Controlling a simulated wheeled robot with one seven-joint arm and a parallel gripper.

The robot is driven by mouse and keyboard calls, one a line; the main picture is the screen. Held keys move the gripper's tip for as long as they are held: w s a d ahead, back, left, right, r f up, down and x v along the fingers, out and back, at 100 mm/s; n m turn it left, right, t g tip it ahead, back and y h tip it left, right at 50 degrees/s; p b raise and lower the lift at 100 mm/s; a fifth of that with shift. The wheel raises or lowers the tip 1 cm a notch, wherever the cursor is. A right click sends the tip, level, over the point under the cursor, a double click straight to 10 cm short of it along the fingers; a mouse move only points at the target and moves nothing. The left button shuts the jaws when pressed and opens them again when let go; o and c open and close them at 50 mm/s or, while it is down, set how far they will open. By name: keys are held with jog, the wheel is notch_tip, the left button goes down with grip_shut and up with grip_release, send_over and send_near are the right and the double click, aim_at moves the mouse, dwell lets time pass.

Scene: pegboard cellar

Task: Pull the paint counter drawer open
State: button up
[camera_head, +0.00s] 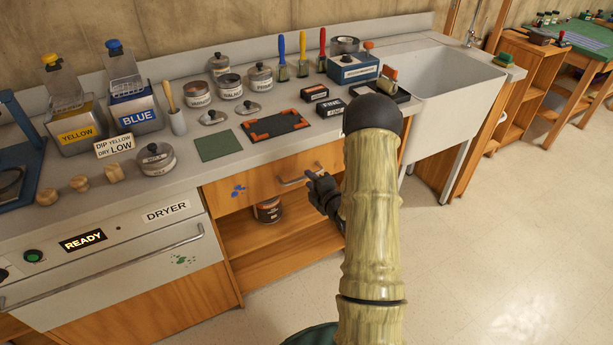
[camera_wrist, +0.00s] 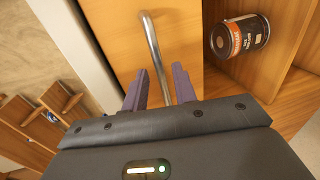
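The wooden paint counter drawer (camera_head: 262,187) is under the counter, right of the dryer. Its front looks flush with the cabinet and has a blue paint splotch. Its metal bar handle (camera_head: 298,181) shows at the front's right part. My gripper (camera_head: 316,180) is at the handle's right end. In the wrist view, the drawer front (camera_wrist: 112,40) is close, and the handle (camera_wrist: 151,42) runs down between the purple fingers of my gripper (camera_wrist: 159,84). The fingers are apart, with a gap beside the bar. The drawer's right end is hidden behind my arm.
Below the drawer is an open shelf with a dark can (camera_head: 268,210). The dryer (camera_head: 120,260) with its long handle is at left. A sink (camera_head: 450,75) stands at right. The counter above holds paint tools and tins. The floor (camera_head: 500,250) at right is clear.

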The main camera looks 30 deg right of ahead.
jog(key=shift+x, duration=1.7)
grip_shut()
jog(key=shift+a, duration=0.1)
